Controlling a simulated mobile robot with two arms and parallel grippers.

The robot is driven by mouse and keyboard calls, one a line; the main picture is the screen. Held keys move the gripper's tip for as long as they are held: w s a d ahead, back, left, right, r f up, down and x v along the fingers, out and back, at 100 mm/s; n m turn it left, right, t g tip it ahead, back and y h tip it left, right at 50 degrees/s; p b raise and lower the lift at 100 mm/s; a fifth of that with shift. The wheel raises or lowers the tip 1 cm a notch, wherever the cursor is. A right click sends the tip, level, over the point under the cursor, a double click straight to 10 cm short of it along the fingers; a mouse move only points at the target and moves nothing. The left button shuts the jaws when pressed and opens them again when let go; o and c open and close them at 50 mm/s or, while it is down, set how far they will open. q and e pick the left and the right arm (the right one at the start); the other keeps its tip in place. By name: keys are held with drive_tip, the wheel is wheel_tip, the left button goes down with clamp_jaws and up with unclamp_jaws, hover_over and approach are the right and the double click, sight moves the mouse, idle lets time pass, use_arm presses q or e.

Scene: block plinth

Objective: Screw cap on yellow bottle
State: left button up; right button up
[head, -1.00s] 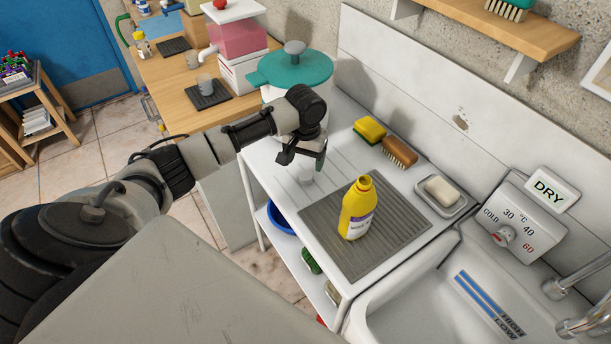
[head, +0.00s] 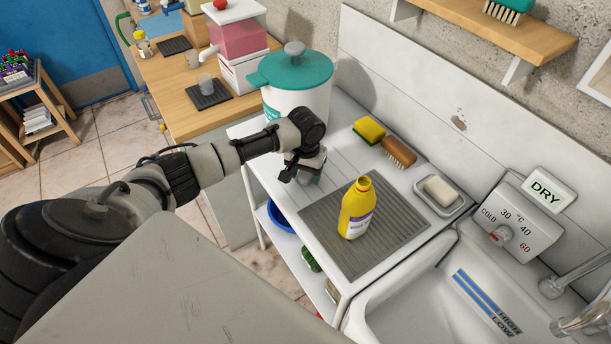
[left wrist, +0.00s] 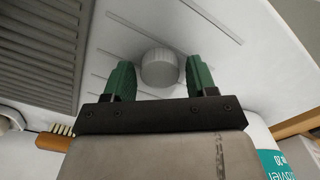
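The yellow bottle (head: 355,208) stands upright, its top uncapped, on the grey ribbed mat (head: 318,212). The cap (left wrist: 159,68), a light grey ribbed disc, lies on the white draining board between the fingers of my left gripper (left wrist: 158,82) in the left wrist view. The two green fingers are apart, one on each side, with a gap to the cap. In the head view my left gripper (head: 302,177) is low over the board, left of the bottle, and mostly hides the cap. My right gripper does not show.
A white pot with a teal lid (head: 290,70) stands behind my left gripper. A yellow sponge (head: 369,131), a brush (head: 399,152) and a soap dish (head: 441,194) line the wall side. The sink (head: 440,300) is at the lower right.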

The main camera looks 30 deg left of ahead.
sight(305, 174)
use_arm(q)
drive_tip(key=c, duration=0.7)
wheel_tip(305, 174, up, 10)
drive_tip(key=shift+r+b, duration=0.1)
drive_tip(key=shift+b, duration=0.45)
